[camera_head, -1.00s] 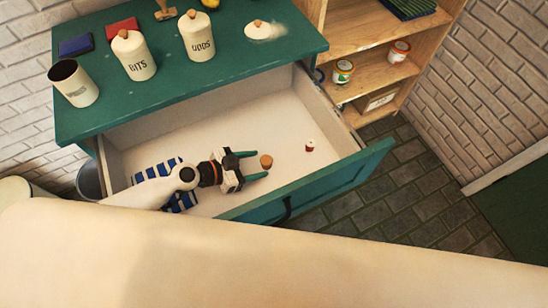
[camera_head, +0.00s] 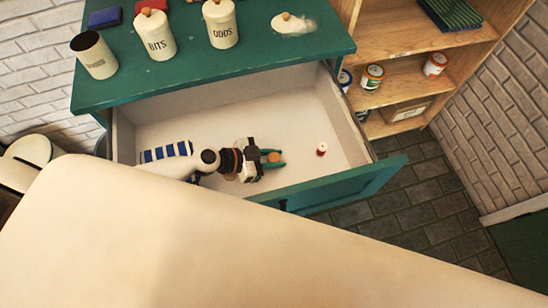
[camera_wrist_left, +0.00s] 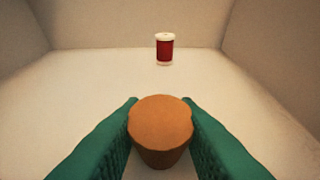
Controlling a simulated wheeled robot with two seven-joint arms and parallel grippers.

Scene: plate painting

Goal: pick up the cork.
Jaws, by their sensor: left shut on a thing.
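The cork (camera_head: 273,157) is a small orange-brown tapered plug inside the open drawer (camera_head: 215,110). My left gripper (camera_head: 275,158) reaches into the drawer and is shut on the cork. In the left wrist view the cork (camera_wrist_left: 161,130) stands between the two green fingers, which touch it on both sides. I cannot tell whether the cork is still on the drawer floor. My right gripper is not in view.
A small red and white spool-like item (camera_head: 321,149) stands in the drawer beyond the fingertips. A blue-and-white striped cloth (camera_head: 166,151) lies at the drawer's left. The drawer front (camera_head: 345,183) stands close beside my gripper. Canisters, one marked ODDS (camera_head: 221,24), stand on the green top.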

